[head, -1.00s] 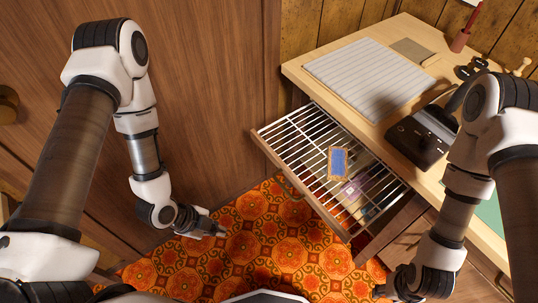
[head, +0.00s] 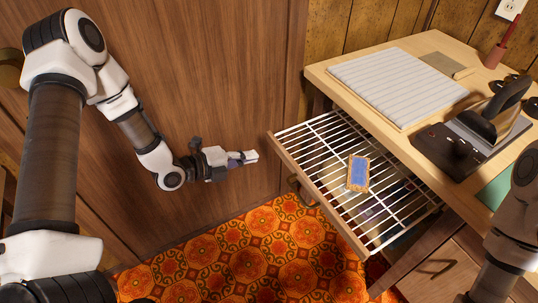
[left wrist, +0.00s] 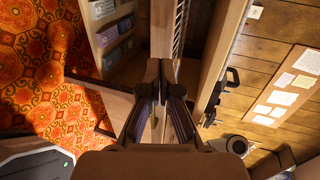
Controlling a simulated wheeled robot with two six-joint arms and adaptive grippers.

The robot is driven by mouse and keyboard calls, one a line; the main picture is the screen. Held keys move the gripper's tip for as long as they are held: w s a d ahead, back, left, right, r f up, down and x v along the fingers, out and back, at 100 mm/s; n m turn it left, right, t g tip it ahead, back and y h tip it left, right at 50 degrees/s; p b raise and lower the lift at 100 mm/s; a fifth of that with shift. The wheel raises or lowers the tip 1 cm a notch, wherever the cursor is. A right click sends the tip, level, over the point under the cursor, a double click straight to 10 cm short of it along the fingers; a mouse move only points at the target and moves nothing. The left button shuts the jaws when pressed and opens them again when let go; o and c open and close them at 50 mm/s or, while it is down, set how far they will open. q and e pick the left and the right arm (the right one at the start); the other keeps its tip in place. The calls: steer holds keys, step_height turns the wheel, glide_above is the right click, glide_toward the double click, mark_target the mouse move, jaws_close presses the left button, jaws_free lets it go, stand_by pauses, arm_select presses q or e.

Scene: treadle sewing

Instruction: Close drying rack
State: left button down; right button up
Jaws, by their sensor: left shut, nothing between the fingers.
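The drying rack (head: 320,190), a wooden-fronted frame with a white wire grid, is pulled out from under the worktop. A small blue item with a tan border (head: 359,172) lies on its wires. My left gripper (head: 250,157) is shut and empty, just left of the rack's front, apart from it in the head view. In the left wrist view my shut fingertips (left wrist: 166,68) point toward the rack's wooden front (left wrist: 163,35), with the wires beside it. Whether they touch cannot be told. Only part of my right arm shows at lower right; its gripper is out of view.
The worktop (head: 440,60) holds a striped white pad (head: 398,86) and an iron on a dark base (head: 470,145). A tall wooden panel (head: 220,70) stands behind my left arm. The patterned orange floor (head: 255,255) is open below the rack.

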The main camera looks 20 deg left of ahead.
mark_target(336, 127)
arm_select(q)
steer(key=x, duration=0.3)
steer(key=b+x, duration=0.1)
steer(key=x, duration=0.1)
steer(key=shift+d+r, duration=0.15)
steer(key=shift+r, duration=0.15)
steer(key=shift+w+d+r, duration=0.1)
steer(key=shift+w+d, duration=0.25)
steer(key=shift+w, duration=0.2)
steer(key=w+d+b, duration=0.1)
steer(key=w+d, duration=0.3)
steer(key=w, duration=0.2)
steer(key=w+d+b, duration=0.2)
steer(key=w+d, duration=0.3)
steer(key=w, duration=0.1)
steer(key=w+d+b, duration=0.2)
steer(key=w+d, duration=0.3)
steer(key=shift+w, duration=0.4)
steer(key=shift+w+d, duration=0.35)
steer(key=shift+w, duration=0.15)
